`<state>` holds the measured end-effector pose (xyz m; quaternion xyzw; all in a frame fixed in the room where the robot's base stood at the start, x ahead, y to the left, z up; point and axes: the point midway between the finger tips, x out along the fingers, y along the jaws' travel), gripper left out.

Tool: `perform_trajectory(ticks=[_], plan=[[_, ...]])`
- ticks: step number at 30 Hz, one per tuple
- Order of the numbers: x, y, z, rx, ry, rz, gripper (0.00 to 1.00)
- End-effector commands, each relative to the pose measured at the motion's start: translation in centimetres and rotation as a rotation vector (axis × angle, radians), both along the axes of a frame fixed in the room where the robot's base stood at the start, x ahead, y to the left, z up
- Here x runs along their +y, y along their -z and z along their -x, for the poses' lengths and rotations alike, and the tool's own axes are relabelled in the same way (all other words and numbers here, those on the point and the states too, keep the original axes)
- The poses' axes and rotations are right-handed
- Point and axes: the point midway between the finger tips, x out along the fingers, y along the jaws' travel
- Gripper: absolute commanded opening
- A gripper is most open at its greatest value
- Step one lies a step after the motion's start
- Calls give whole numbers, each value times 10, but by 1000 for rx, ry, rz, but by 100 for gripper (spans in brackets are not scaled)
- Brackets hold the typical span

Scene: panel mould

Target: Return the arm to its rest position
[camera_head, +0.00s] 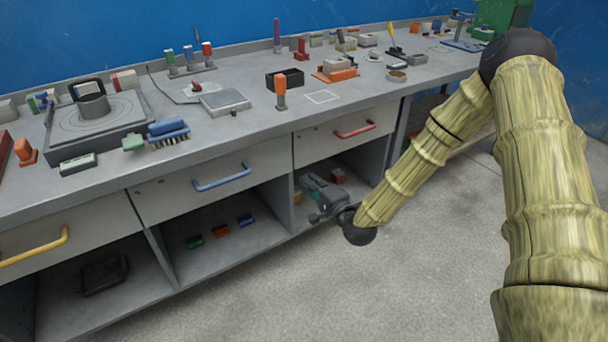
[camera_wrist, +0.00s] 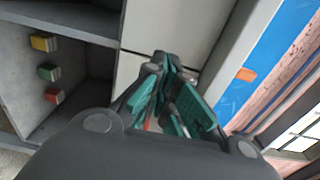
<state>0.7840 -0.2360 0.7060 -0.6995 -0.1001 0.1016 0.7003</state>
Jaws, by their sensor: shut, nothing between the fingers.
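My gripper (camera_head: 312,186) hangs low in front of the open compartment under the red-handled drawer (camera_head: 325,140). My arm reaches down to it from the upper right. In the wrist view the green-padded fingers of my gripper (camera_wrist: 173,62) come together at their tips, with no object held between them. In the head view the gripper hides part of the compartment behind it.
The workbench (camera_head: 230,125) with many tools stands above and beside the gripper. Its blue drawer handle (camera_head: 222,178) and yellow drawer handle (camera_head: 35,248) stick out. Small yellow (camera_wrist: 43,42), green (camera_wrist: 48,72) and red blocks (camera_wrist: 53,96) sit in a compartment. The floor in front is clear.

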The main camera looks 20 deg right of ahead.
Motion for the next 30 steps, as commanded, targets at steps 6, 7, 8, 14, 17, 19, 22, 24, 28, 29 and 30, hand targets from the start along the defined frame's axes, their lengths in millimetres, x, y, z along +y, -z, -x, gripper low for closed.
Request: perform_trajectory(ticks=[6, 7, 8, 14, 17, 19, 22, 24, 28, 29, 30], plan=[[-2, 0, 8, 2, 0, 2, 0], [-1, 2, 9, 5, -1, 5, 0], [0, 4, 10, 10, -3, 11, 0], [21, 59, 42, 140, -41, 166, 0], [34, 104, 75, 248, -87, 304, 0], [40, 135, 102, 323, -128, 406, 0], [48, 174, 144, 429, -200, 545, 0], [50, 198, 176, 499, -257, 642, 0], [50, 238, 240, 629, -381, 814, 0], [49, 246, 256, 657, -413, 853, 0], [48, 255, 277, 695, -459, 903, 0]])
